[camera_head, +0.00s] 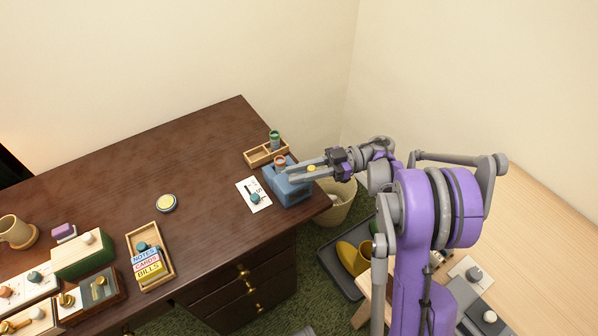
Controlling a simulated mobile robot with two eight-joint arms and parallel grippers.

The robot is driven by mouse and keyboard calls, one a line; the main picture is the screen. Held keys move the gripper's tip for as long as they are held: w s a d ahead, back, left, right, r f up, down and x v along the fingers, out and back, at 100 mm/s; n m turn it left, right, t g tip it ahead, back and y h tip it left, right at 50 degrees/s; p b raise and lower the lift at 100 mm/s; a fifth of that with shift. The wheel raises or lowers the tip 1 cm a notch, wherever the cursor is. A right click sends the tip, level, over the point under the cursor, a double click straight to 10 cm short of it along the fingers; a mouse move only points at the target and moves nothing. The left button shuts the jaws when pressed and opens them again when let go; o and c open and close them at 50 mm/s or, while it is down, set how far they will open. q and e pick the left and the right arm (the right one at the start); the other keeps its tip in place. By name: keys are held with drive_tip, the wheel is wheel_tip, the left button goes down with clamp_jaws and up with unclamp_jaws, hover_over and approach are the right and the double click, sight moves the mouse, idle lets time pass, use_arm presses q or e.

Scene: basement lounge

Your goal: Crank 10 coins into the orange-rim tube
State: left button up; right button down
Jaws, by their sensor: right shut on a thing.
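A blue box-shaped device (291,191) stands near the right end of the dark desk. My right gripper (292,174) reaches in from the right over the blue device. Its fingers are shut around a small yellow knob (311,168), which looks like the crank's handle. The fingers hide part of the device's top, and the rest of the crank cannot be made out. No coins can be made out, and the tube's contents are too small to see. My left gripper is not in view.
A green-rim tube (274,138) stands in a wooden tray (254,157) behind the device. A white card (246,186) lies to its left. A round tin (166,203) and a labelled tray (163,234) are farther left. A bin (337,207) stands beyond the desk's right edge.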

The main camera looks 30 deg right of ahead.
drive_tip(key=c, duration=0.7)
unclamp_jaws()
drive_tip(key=shift+r, duration=0.1)
wheel_tip(320, 180, up, 10)
drive_tip(key=shift+f+p, duration=0.1)
drive_tip(key=shift+p, duration=1)
